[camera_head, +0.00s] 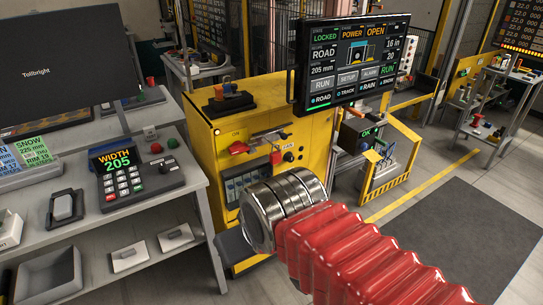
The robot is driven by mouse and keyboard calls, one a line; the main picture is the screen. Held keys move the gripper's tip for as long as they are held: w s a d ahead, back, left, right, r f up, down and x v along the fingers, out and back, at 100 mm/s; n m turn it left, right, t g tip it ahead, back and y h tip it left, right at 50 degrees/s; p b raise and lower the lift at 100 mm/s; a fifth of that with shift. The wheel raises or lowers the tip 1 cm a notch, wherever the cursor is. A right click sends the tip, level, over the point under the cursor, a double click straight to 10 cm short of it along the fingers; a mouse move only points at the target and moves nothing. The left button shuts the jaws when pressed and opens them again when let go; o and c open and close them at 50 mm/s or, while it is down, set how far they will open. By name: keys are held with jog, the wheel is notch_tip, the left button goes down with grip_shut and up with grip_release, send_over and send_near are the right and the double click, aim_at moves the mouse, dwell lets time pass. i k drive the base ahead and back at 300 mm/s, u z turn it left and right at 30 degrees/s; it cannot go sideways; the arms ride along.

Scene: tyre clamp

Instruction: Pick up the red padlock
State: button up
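Two small red items are on the front of the yellow cabinet (205,130). One red piece (238,147) sits at the left end of a metal lever. The other red piece (276,158) hangs lower, at the lever's right. They are too small for me to tell which is the padlock. My arm comes in from the lower right with a red ribbed sleeve and a metal wrist, which stops below and apart from both. My gripper (234,248) shows only as a dark part beyond the wrist; its fingers cannot be made out.
A grey bench at left holds a keypad reading WIDTH 205 (122,172), trays and a large dark screen (55,65). A status monitor (350,62) stands above the cabinet's right side. A yellow-framed stand (392,160) is right of the cabinet. Open floor with a dark mat (450,235) lies at right.

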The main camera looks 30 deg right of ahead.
aim_at(276, 157)
jog(key=i, duration=0.95)
